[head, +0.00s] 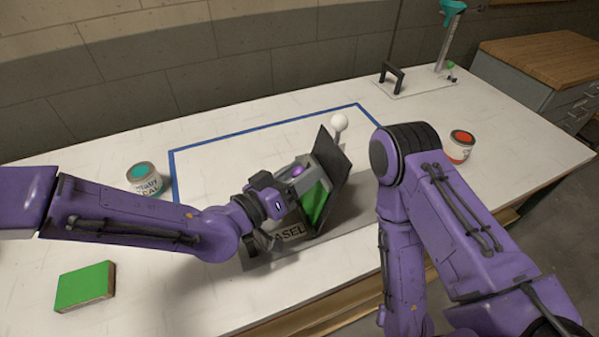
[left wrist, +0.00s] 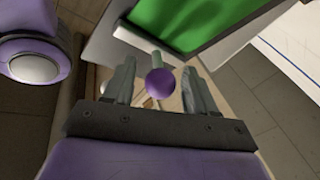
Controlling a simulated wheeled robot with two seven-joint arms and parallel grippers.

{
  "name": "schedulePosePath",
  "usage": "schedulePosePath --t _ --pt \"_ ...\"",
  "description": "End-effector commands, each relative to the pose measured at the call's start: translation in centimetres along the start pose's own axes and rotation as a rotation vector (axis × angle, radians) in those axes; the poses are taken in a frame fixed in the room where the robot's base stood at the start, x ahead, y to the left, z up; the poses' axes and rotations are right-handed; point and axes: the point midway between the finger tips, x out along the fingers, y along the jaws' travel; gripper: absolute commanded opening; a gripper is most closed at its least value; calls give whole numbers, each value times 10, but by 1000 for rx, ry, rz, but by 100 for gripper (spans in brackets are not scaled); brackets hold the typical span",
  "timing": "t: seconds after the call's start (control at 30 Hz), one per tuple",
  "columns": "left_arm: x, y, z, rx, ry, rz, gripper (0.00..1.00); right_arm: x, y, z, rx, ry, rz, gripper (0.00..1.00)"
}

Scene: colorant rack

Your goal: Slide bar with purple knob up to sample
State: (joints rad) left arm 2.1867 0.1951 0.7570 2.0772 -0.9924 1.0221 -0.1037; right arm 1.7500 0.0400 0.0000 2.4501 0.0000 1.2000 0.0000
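The easel (head: 290,233) stands in the middle of the table with a dark tilted back panel (head: 334,156). A green sample (head: 315,203) rests on it and also shows at the top of the left wrist view (left wrist: 190,18). The purple knob (head: 297,170) is at my left gripper (head: 303,174). In the left wrist view the knob (left wrist: 160,83) sits between the two fingers of my left gripper (left wrist: 160,78), with a small gap on each side. The bar behind the knob is mostly hidden. My right arm comes in from the right; its gripper is out of sight.
A teal paint can (head: 145,180) stands at left, a red one (head: 459,147) at right. A green block (head: 85,287) lies at front left. A stand (head: 446,40) is at the back right. Blue tape (head: 250,133) outlines an area.

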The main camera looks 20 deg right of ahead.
Motion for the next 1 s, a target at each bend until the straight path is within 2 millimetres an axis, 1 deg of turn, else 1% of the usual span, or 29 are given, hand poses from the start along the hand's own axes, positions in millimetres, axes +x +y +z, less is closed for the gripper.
schedulePosePath --t 0.13,0.23,0.27,0.5,0.63,0.77,1.0 --pt "-1 0 0 0 0 -1 57 1 0 0 0 0 0 43" --pt "-12 -2 1 1 1 -1 57 6 -1 2 0 0 0 43" --pt "-18 -2 2 1 1 -2 57 8 -1 3 0 0 0 43" --pt "-76 -2 1 0 4 -1 57 23 -2 9 0 0 0 43" --pt "-97 -1 0 0 2 -1 57 26 -2 11 0 0 0 43" --pt "-105 0 0 -1 0 0 57 26 -2 11 0 0 0 43" --pt "-106 0 0 -1 -1 0 57 26 -2 11 0 0 0 43"
